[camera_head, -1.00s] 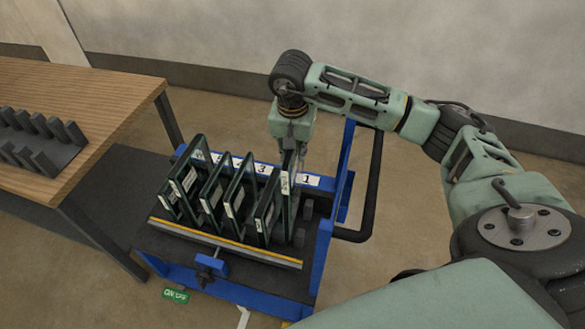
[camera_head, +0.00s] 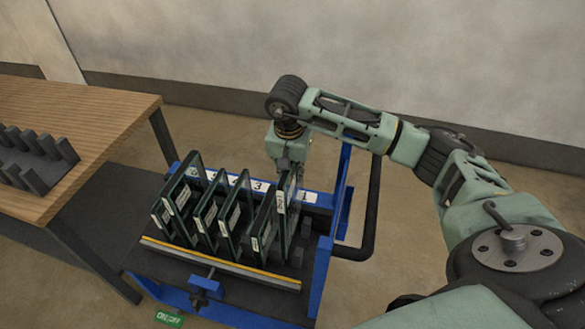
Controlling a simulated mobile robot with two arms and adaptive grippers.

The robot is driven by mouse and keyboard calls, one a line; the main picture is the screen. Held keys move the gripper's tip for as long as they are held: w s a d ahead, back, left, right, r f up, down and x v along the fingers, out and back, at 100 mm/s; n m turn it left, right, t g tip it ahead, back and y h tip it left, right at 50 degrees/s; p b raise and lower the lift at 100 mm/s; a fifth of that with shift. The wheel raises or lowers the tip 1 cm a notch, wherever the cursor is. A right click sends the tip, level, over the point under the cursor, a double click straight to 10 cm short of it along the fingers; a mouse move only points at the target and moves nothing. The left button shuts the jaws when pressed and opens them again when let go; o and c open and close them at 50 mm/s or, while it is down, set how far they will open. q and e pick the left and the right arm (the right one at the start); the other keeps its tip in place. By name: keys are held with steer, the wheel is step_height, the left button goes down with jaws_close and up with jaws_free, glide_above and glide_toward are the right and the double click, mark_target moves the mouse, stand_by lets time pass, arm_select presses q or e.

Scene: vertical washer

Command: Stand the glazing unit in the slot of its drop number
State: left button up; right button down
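My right gripper (camera_head: 291,171) comes down over the rack from the right, shut on the top edge of the rightmost glazing unit (camera_head: 285,218). This is an upright dark-edged glass pane with a white label on its near edge. It stands between the visible numbers 3 and 1 on the blue rack (camera_head: 318,198), in front of where another number would be. Its lower edge is partly hidden, so I cannot tell whether it is fully seated. Several other labelled glazing units (camera_head: 228,222) stand to its left, the nearest leaning close beside it. My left gripper is out of view.
A wooden table (camera_head: 75,112) with a dark slotted rack (camera_head: 40,172) stands at the left. The blue rack has a black handle (camera_head: 372,205) at right and a yellow-edged front ledge (camera_head: 220,262). The slot area under number 1 looks empty.

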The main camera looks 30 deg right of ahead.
steer(key=shift+w+f+b, duration=0.1)
steer(key=shift+f+b, duration=3.9)
steer(key=shift+f, duration=2.2)
